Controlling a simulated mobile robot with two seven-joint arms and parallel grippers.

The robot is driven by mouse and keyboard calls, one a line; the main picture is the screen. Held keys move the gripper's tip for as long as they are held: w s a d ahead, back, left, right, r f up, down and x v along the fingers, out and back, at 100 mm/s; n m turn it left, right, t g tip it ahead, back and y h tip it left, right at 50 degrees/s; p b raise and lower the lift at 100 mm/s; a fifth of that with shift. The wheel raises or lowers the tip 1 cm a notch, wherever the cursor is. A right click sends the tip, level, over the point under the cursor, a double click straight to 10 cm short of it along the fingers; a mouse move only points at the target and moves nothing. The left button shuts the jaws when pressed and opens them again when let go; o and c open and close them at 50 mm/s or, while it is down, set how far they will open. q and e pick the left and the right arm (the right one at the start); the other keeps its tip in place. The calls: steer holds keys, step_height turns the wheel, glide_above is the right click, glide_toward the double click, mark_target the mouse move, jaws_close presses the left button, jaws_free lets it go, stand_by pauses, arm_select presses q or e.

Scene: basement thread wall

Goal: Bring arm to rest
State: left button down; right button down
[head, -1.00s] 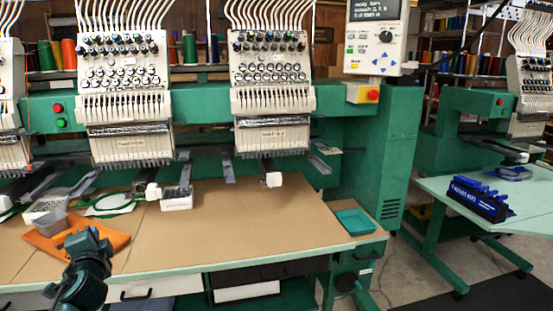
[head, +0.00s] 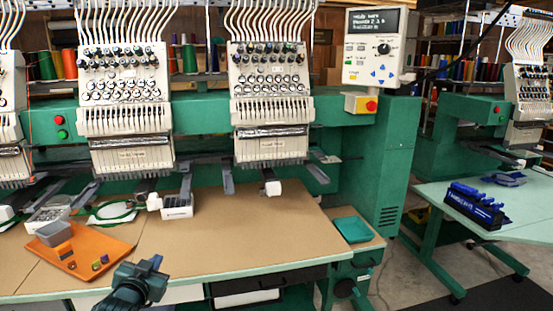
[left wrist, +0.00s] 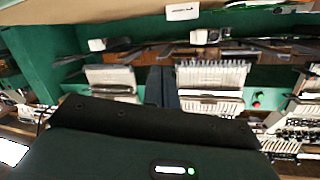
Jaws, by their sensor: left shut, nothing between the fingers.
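My left gripper (head: 150,266) is low in the head view, at the front edge of the table. Its dark fingers are together and hold nothing. In the left wrist view its closed fingers (left wrist: 162,86) point at the embroidery machine, which appears upside down. A grey bin (head: 54,233) and a few small coloured pieces are on the tray. My right gripper is in neither view.
The brown table top (head: 235,235) is clear in the middle. A blue rack (head: 474,204) is on the right-hand table.

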arm_select(q)
steer(key=s+d+f+g+h, duration=0.2)
steer(key=s+d+f, duration=0.6)
steer(key=s+f, duration=0.4)
steer(key=s+d+f+g, duration=0.1)
steer(key=s+d, duration=0.3)
steer(key=s, duration=0.6)
steer(key=s+d+f+g+h, duration=0.1)
steer(key=s+d+f+g, duration=0.1)
steer(key=s, duration=0.9)
steer(key=shift+s+d+f+h, duration=0.3)
steer(key=shift+d+f, duration=0.35)
steer(key=shift+d, duration=0.3)
